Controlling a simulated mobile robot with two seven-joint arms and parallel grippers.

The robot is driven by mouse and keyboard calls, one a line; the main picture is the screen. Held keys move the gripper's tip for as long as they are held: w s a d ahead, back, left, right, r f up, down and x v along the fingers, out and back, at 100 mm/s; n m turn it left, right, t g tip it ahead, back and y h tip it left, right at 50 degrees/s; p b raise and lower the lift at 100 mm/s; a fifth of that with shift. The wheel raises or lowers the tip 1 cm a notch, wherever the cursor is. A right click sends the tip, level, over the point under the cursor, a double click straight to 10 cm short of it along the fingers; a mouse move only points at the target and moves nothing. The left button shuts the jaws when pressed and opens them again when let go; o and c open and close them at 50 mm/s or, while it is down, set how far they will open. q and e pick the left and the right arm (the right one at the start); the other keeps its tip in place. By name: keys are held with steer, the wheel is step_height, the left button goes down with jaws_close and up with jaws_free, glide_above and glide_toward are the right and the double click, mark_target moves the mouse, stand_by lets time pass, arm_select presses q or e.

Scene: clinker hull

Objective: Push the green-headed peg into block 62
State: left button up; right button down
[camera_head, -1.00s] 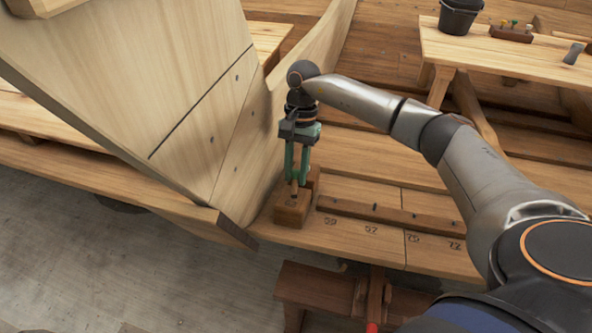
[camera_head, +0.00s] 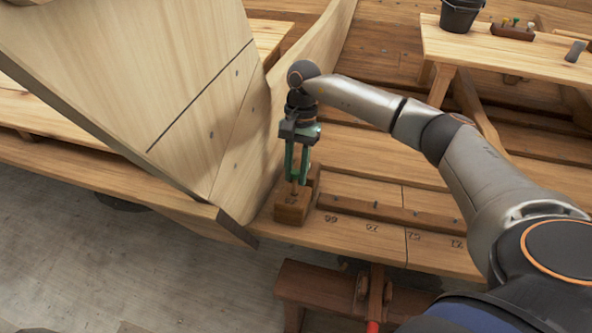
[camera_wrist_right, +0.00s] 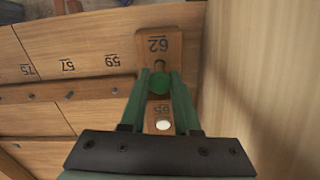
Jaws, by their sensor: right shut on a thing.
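Block 62 (camera_head: 291,210) is a brown wooden block at the plank's end by the hull; its number shows in the right wrist view (camera_wrist_right: 158,45). My right gripper (camera_head: 297,180) points down over it, with its green fingers shut on the green-headed peg (camera_wrist_right: 159,84). The peg's shaft (camera_head: 294,188) shows below the fingertips, reaching down to the block's top. I cannot tell how deep it sits. A white-headed peg (camera_wrist_right: 163,125) is in the block marked 65 (camera_wrist_right: 160,140), between the fingers in the wrist view. My left gripper is not in view.
The pale hull planking (camera_head: 190,90) rises close to the left of my right gripper. A wooden rail (camera_head: 385,212) runs along the numbered plank (camera_head: 345,235). A bench (camera_head: 500,60) at the back right holds a bucket (camera_head: 459,15) and a peg rack (camera_head: 512,31).

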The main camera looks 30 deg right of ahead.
steer(key=shift+b+x, duration=0.65)
steer(key=shift+x, duration=0.35)
steer(key=c, duration=0.6)
jaws_free()
steer(key=shift+o, duration=0.2)
steer(key=p+v, duration=0.3)
steer(key=v, duration=0.5)
